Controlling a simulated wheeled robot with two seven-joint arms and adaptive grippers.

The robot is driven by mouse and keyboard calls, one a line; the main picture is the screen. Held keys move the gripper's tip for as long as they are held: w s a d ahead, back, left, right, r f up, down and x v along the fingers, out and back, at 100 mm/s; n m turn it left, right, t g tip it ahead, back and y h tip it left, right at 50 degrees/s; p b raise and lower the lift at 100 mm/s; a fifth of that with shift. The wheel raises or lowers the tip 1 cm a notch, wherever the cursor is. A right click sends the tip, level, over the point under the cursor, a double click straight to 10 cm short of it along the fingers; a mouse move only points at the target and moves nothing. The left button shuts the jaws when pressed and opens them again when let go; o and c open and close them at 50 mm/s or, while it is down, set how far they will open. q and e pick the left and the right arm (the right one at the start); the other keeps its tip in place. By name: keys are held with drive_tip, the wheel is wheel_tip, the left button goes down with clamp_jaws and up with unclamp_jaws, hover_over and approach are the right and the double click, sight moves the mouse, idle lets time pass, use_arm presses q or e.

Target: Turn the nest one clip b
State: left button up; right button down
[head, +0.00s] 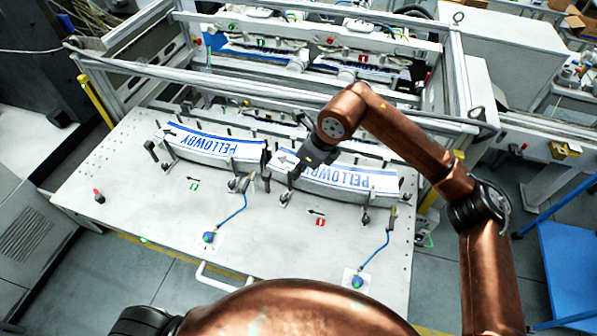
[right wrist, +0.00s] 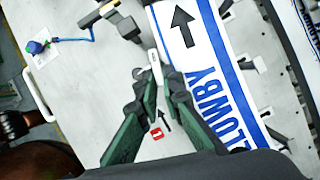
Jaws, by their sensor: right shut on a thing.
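My right gripper (head: 291,174) is at the left end of the right-hand label strip (head: 350,178), which reads PELLOWBY and lies on its curved nest. In the right wrist view, the green fingers of my right gripper (right wrist: 157,82) are shut on a small pale clip lever (right wrist: 154,60) beside the strip. The lever stands between the fingertips, close to the strip's edge. Its lower part is hidden by the fingers. A red number tag (head: 320,222) lies on the plate in front of this nest; it also shows in the right wrist view (right wrist: 157,133). My left gripper is not in view.
A second PELLOWBY strip (head: 210,143) lies on the left nest, with a green tag (head: 194,187) before it. Dark clamps and pins stand around both nests. Blue-cabled sensors (head: 208,237) sit on the front plate, which is otherwise mostly clear. A frame rail (head: 270,75) crosses behind.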

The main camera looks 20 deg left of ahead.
drive_tip(key=m+t+b, duration=0.1)
drive_tip(key=m+b, duration=0.2)
drive_tip(key=s+a+m+t+h+b, duration=0.1)
drive_tip(key=m+b, duration=0.2)
drive_tip(key=m+h+b, duration=0.1)
drive_tip(key=m+b, duration=0.1)
drive_tip(key=b, duration=0.2)
drive_tip(key=shift+s+a+f+m+t, duration=0.2)
drive_tip(key=shift+s+m+t, duration=0.1)
drive_tip(key=shift+m+t, duration=0.1)
drive_tip(key=shift+s+a+r+m+t+h+b, duration=0.1)
drive_tip(key=shift+a+m+h+b, duration=0.35)
drive_tip(key=shift+m, duration=0.8)
drive_tip(key=shift+s+a+r+m+t+h+b, duration=0.15)
drive_tip(key=shift+m+h+b, duration=0.55)
drive_tip(key=shift+m, duration=0.6)
drive_tip(key=shift+w+a+m+t+h+b, duration=0.1)
drive_tip(key=shift+a+m+h+b, duration=0.25)
drive_tip(key=shift+m+b, duration=0.65)
drive_tip(key=shift+m, duration=0.45)
drive_tip(key=c, duration=2.1)
unclamp_jaws()
drive_tip(key=shift+s, duration=0.1)
drive_tip(key=v, duration=1.2)
